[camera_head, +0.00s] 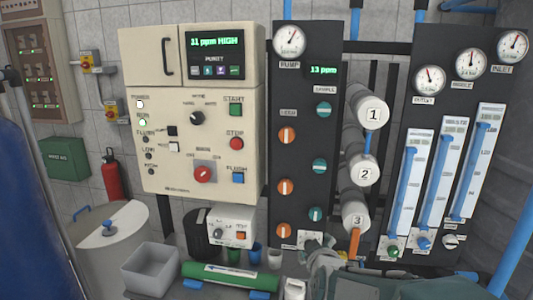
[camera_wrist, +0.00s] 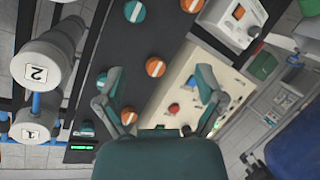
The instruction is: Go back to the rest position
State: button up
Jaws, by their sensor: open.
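My gripper (camera_wrist: 160,112) is open and empty in the wrist view, its two grey fingers spread apart with the control panel and dark valve panel behind them. In the head view my grey-green arm is at the bottom right, in front of the rack; the fingers are hard to make out there. The beige control box (camera_head: 155,165) shows "11 ppm HIGH" on its screen, with green START and red STOP buttons. The dark valve panel (camera_head: 300,180) carries orange and teal knobs. The wrist view is turned, with the control box (camera_wrist: 190,65) beyond the fingers.
White numbered cylinders (camera_head: 372,115) stand right of the valve panel, beside flow meters (camera_head: 430,190) and gauges. Below are a grey bin (camera_head: 150,268), a green cylinder (camera_head: 230,275), small cups (camera_head: 255,252) and a white dosing box (camera_head: 232,222). A blue tank (camera_head: 30,200) fills the left edge.

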jog(key=s+d+m+g, duration=0.1)
jog(key=s+m+g, duration=0.2)
jog(key=s, duration=1)
jog(key=s+d+m+g, duration=0.2)
jog(key=s+g, duration=0.3)
jog(key=s, duration=0.8)
jog(key=shift+s+d+r+m, duration=0.3)
jog(key=shift+s+r+m, duration=0.1)
jog(key=shift+m, duration=0.5)
jog(key=shift+w, duration=0.15)
jog(key=n+t+h, duration=0.3)
jog(key=n+t, duration=0.6)
jog(key=t, duration=0.3)
send_near(315, 216)
jog(key=w, duration=0.3)
jog(key=w+d, duration=0.1)
jog(key=w, duration=0.6)
jog(key=shift+w+d, duration=0.15)
jog(key=shift+d, duration=0.2)
